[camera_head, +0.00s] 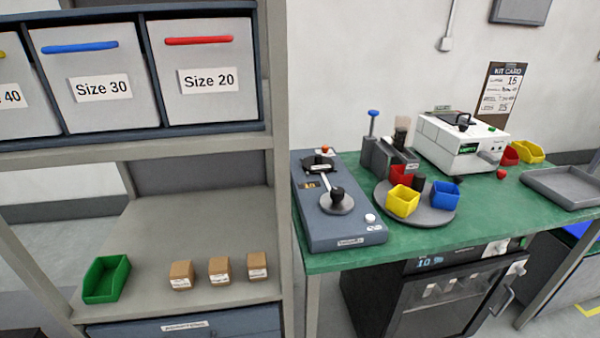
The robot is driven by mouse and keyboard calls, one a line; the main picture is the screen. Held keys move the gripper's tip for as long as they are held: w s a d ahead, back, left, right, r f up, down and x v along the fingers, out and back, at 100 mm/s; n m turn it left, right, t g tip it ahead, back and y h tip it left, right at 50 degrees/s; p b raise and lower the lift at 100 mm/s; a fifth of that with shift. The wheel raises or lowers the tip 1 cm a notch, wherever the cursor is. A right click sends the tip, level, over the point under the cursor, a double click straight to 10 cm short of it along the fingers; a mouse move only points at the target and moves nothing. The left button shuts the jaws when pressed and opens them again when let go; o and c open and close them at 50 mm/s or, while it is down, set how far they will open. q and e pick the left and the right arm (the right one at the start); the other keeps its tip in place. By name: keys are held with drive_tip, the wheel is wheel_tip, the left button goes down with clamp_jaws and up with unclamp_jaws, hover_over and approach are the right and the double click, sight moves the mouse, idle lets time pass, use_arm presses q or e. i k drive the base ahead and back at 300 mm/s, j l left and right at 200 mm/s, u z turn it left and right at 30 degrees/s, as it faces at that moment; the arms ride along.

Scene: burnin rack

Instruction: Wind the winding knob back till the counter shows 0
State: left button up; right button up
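A blue-grey bench device (345,226) lies along the left end of the green table. On it, a round metal disc carries a black knob (337,192), with a pale arm running from it toward a black part at the back; this looks like the winding knob. A small dark counter window (311,185) with orange digits sits left of the arm; the digits are too small to read surely. A white button (370,218) is at the device's front right. Neither of my grippers is in view, and nothing touches the knob.
The green table (480,218) also holds a turntable (432,214) with coloured bins, a white machine (455,142) and a grey tray (565,187). A shelf rack (275,120) stands close on the left, its upright near the device. A cabinet (440,296) sits under the table.

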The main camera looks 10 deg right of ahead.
sight(336, 201)
drive_tip(key=l, duration=0.85)
drive_tip(key=i+l+u, duration=0.1)
drive_tip(key=l+u, duration=0.4)
drive_tip(key=u, duration=0.25)
drive_tip(key=i+l+u, duration=0.1)
drive_tip(key=l+u, duration=0.25)
drive_tip(key=j, duration=0.1)
